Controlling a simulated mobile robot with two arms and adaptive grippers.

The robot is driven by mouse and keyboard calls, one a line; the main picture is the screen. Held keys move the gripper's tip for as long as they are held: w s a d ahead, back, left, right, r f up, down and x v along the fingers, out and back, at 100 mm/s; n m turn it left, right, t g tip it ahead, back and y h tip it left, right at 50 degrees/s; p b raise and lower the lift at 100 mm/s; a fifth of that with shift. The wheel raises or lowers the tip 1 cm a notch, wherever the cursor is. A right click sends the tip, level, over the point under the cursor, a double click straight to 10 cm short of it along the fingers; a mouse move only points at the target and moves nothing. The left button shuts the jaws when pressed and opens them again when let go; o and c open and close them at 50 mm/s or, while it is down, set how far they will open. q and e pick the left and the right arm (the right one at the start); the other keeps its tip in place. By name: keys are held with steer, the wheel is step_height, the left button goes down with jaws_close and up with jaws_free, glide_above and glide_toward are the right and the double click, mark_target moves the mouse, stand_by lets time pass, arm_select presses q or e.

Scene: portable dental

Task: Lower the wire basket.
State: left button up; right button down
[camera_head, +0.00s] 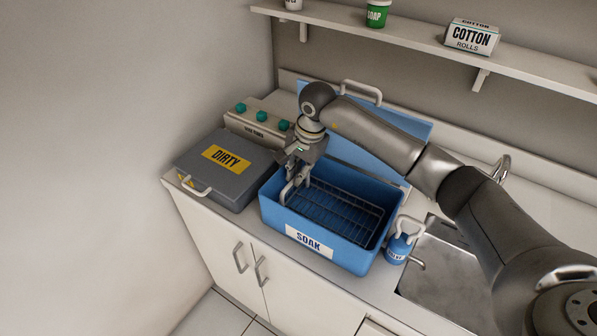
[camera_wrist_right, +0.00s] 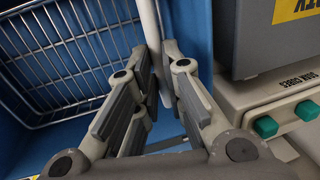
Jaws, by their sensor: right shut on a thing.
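The wire basket (camera_head: 335,212) sits inside the blue SOAK tub (camera_head: 312,244), below the tub's rim in the head view. Its wire grid also shows at the upper left of the right wrist view (camera_wrist_right: 70,50). My right gripper (camera_head: 294,186) reaches down at the tub's left end. In the wrist view its fingers (camera_wrist_right: 158,75) are shut on a pale upright bar, the basket's handle (camera_wrist_right: 149,25). I cannot tell whether the basket touches the tub floor. My left gripper is not in view.
A grey DIRTY box (camera_head: 225,172) stands left of the tub, with a teal-knobbed unit (camera_head: 258,118) behind it. The tub's blue lid (camera_head: 350,137) stands open at the back.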

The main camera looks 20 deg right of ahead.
steer(key=shift+s+f, duration=0.25)
steer(key=shift+f, duration=0.15)
steer(key=c, duration=1.8)
jaws_free()
steer(key=shift+o, duration=1.4)
steer(key=shift+w, duration=0.2)
steer(key=shift+r, duration=0.2)
step_height(320, 180, up, 12)
steer(key=s+d, duration=0.1)
steer(key=shift+s+d+f, duration=0.25)
steer(key=shift+s, duration=0.15)
